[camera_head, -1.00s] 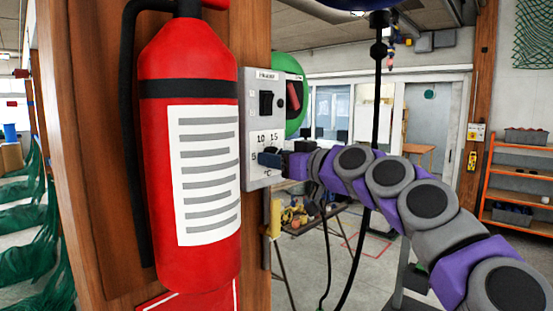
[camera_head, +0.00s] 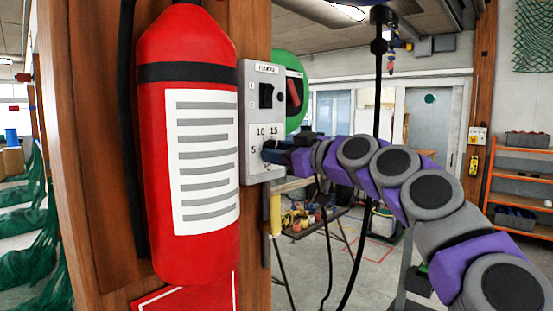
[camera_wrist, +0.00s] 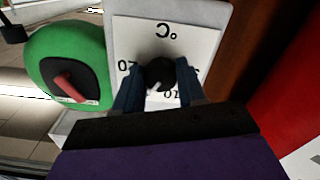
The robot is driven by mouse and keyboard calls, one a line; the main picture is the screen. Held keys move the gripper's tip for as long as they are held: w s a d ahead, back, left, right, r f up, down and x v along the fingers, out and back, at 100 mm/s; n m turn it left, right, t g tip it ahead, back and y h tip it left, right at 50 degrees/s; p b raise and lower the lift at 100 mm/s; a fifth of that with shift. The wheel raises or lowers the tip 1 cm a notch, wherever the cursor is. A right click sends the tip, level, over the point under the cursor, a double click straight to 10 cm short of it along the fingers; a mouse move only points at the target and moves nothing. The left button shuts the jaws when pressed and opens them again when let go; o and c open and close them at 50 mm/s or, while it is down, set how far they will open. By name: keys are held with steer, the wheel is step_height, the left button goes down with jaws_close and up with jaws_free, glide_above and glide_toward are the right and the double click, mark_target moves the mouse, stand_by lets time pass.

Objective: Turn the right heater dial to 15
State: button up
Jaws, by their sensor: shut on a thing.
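The grey heater control box (camera_head: 247,160) is on the side of a wooden post, with a black switch above a white dial scale. The scale shows 5, 10 and 15 in the head view. The black dial knob (camera_wrist: 160,73) shows in the wrist view, where the scale is upside down. Its white pointer slants down and slightly left, on the side of the 10 away from the 5. The 15 is hidden there by a finger. My gripper (camera_wrist: 158,86) is shut on the knob, one finger on each side; it also shows in the head view (camera_head: 270,152).
A red fire extinguisher (camera_head: 188,90) hangs on the wooden post (camera_head: 256,28), close left of the box. A black hanging cable (camera_head: 377,95) passes behind my arm. Orange shelves (camera_head: 525,172) stand far right.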

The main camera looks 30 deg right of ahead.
steer(key=shift+s+d+r, duration=0.15)
steer(key=shift+r, duration=0.1)
steer(key=o, duration=0.7)
steer(key=shift+o, duration=1.4)
steer(key=shift+s, duration=0.4)
steer(key=shift+o, duration=0.4)
steer(key=shift+w+d+f, duration=0.1)
steer(key=shift+w+f, duration=0.1)
steer(key=shift+w, duration=0.25)
steer(key=b+v, duration=0.2)
steer(key=v, duration=1.5)
steer(key=shift+s, duration=0.2)
